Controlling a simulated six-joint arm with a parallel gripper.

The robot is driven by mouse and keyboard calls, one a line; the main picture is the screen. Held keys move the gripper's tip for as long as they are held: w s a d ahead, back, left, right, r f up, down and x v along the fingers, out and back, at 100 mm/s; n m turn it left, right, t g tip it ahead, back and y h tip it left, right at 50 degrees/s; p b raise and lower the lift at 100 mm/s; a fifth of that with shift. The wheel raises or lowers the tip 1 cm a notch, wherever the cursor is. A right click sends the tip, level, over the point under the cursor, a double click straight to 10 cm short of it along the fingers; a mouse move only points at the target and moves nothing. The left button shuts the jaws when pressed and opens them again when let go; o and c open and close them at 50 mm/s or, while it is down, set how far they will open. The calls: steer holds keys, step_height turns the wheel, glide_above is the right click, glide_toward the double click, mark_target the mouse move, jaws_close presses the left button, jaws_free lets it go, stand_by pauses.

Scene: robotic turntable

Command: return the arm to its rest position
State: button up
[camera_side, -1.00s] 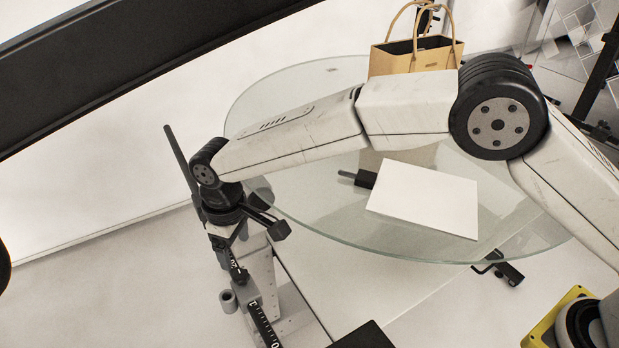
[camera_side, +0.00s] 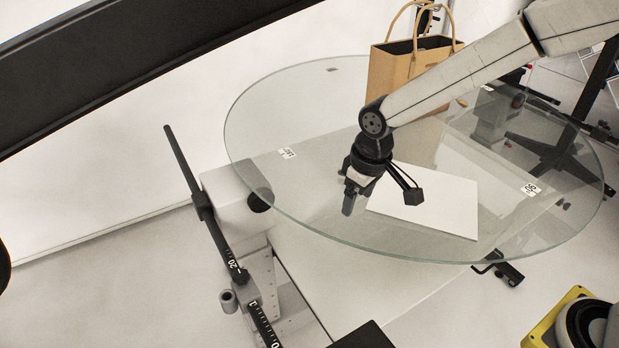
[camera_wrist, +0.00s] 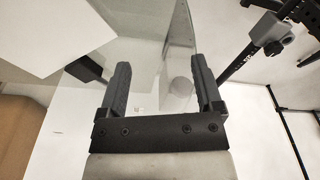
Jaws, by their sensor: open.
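My gripper (camera_side: 355,190) is above the left-centre part of the round glass turntable (camera_side: 275,115) in the side view, pointing down. In the wrist view its two black fingers (camera_wrist: 159,85) are spread apart with nothing between them. A white sheet or flat panel (camera_side: 440,205) lies on the glass just right of my gripper. It also shows at the upper left of the wrist view (camera_wrist: 50,35). Part of the panel's left side is hidden behind my gripper in the side view.
A tan paper bag (camera_side: 390,75) stands on the glass at the back, partly behind my forearm. A black graduated rail (camera_side: 215,235) stands left of the turntable. A dark bar (camera_side: 120,60) crosses the upper left. The glass left of my gripper is clear.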

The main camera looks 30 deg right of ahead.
steer(key=shift+m, duration=0.8)
steer(key=s+d, duration=0.1)
steer(key=d, duration=0.1)
steer(key=s+d, duration=0.4)
steer(key=shift+s+d, duration=0.1)
steer(key=shift+d, duration=0.25)
steer(key=shift+m+t, duration=0.5)
steer(key=shift+m, duration=0.4)
steer(key=s+d, duration=0.1)
steer(key=s, duration=0.1)
steer(key=s+d, duration=0.2)
steer(key=s, duration=0.1)
steer(key=s+d+f, duration=0.1)
steer(key=s+d, duration=0.1)
steer(key=shift+s+d, duration=0.4)
steer(key=shift+s, duration=0.25)
